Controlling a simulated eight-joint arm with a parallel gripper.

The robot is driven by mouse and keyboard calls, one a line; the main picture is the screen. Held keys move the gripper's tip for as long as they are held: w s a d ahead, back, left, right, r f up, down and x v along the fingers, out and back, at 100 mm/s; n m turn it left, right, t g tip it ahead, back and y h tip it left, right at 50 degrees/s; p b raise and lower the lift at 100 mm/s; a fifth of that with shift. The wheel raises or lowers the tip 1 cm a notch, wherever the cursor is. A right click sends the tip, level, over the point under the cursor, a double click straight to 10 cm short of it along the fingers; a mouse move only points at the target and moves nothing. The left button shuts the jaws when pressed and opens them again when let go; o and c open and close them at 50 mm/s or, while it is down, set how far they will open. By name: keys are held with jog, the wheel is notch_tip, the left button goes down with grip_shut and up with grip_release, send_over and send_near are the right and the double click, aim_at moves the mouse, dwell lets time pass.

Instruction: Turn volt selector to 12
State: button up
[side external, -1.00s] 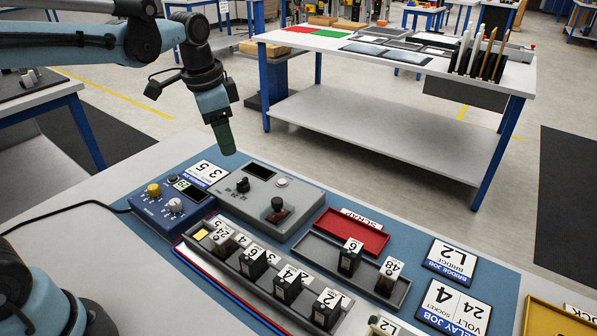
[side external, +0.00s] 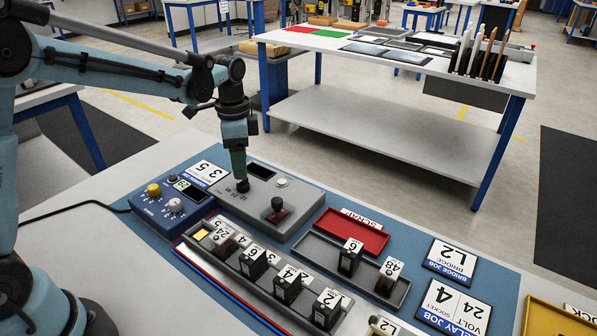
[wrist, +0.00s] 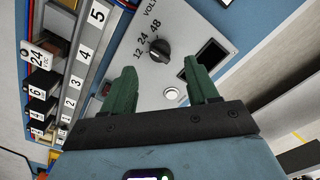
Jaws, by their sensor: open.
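The volt selector is a black knob (wrist: 160,48) on a grey tester box (wrist: 120,56), with 12, 24 and 48 printed beside it in the wrist view. I cannot tell surely which number it points to. My gripper (wrist: 158,70) is open and empty, its two green fingers apart, with the knob just beyond the gap between their tips. In the side view my gripper (side external: 241,176) points down right above the knob (side external: 243,187) on the tester box (side external: 310,198). I cannot tell whether it touches.
The box also carries a dark display (side external: 262,171), a pale button (side external: 282,182) and a black knob on a red base (side external: 277,210). A blue device (side external: 172,207) stands to the left. A rack of numbered blocks (side external: 270,270) lies in front, and a red scrap tray (side external: 351,232) to the right.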

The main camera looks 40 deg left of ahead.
aim_at(243, 184)
jog(key=shift+f, duration=2.6)
jog(key=c, duration=1)
jog(key=shift+c, duration=0.2)
jog(key=n, duration=0.4)
jog(key=shift+n, duration=0.3)
jog(key=n, duration=0.4)
jog(key=shift+r, duration=0.1)
jog(key=shift+n, duration=0.3)
